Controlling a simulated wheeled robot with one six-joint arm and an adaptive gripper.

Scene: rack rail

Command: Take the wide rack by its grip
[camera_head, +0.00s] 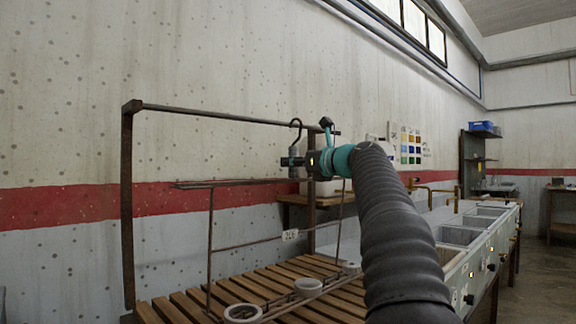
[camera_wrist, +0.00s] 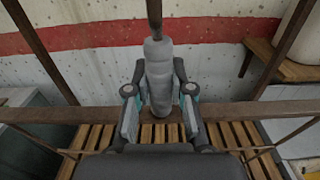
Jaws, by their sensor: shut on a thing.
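The wide rack (camera_head: 240,183) is a thin dark frame with a long top bar, side rods and a lower part with pale round cups (camera_head: 308,287). Its grey grip (camera_head: 294,158) stands upright above the bar, under a dark hook (camera_head: 297,126). The hook is at the height of the overhead rail (camera_head: 215,116); I cannot tell whether it bears on it. My gripper (camera_head: 291,162) is at the grip. In the wrist view, my gripper (camera_wrist: 160,98) has one finger on each side of the grey grip (camera_wrist: 158,70) and is shut on it. The rack's bar (camera_wrist: 60,114) runs crosswise below.
A slatted wooden bench (camera_head: 180,308) lies under the rack. A rusty post (camera_head: 127,200) carries the rail at the left. A small white tag (camera_head: 290,235) shows behind the rack. Grey sinks (camera_head: 465,230) line the right, with open floor (camera_head: 540,285) beyond.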

